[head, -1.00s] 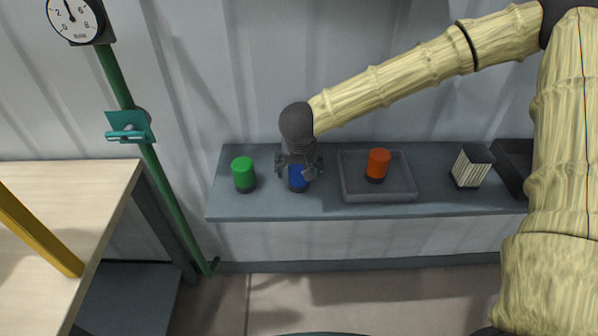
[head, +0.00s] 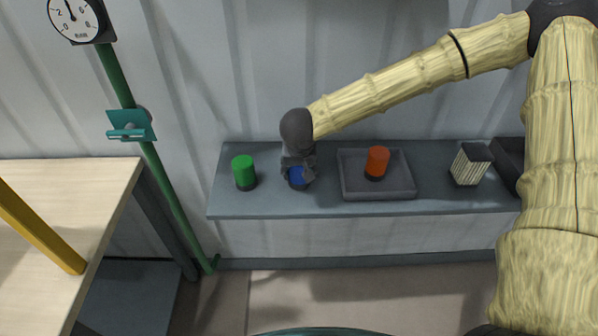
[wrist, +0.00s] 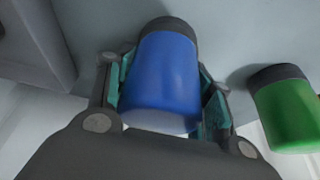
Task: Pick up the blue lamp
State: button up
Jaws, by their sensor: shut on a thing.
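The blue lamp (head: 297,180) is a short blue cylinder with a dark base, standing on the grey shelf (head: 270,207) between a green lamp and a tray. In the wrist view the blue lamp (wrist: 163,80) fills the space between the fingers, its dark base at the top of the picture. My gripper (head: 298,170) is over the blue lamp from above and hides its top in the head view. In the wrist view my gripper (wrist: 165,95) has its teal finger pads against both sides of the lamp. I cannot see any gap under the base.
The green lamp (head: 244,170) stands close on the left. On the right, a grey tray (head: 347,189) holds a red-orange lamp (head: 377,161). A striped block (head: 470,164) stands further right. A green pipe (head: 169,185) and a wooden table (head: 60,200) are at the left.

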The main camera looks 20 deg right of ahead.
jog(key=shift+r, duration=0.15)
jog(key=shift+r+b, duration=0.6)
jog(key=shift+r, duration=0.7)
jog(key=shift+s+r, duration=0.15)
jog(key=shift+r, duration=0.2)
jog(key=s+r+b, duration=0.1)
jog(key=s+b, duration=1)
jog(key=s, duration=0.4)
jog(key=shift+s+d, duration=0.25)
jog(key=shift+s+r, duration=0.1)
jog(key=shift+r, duration=0.05)
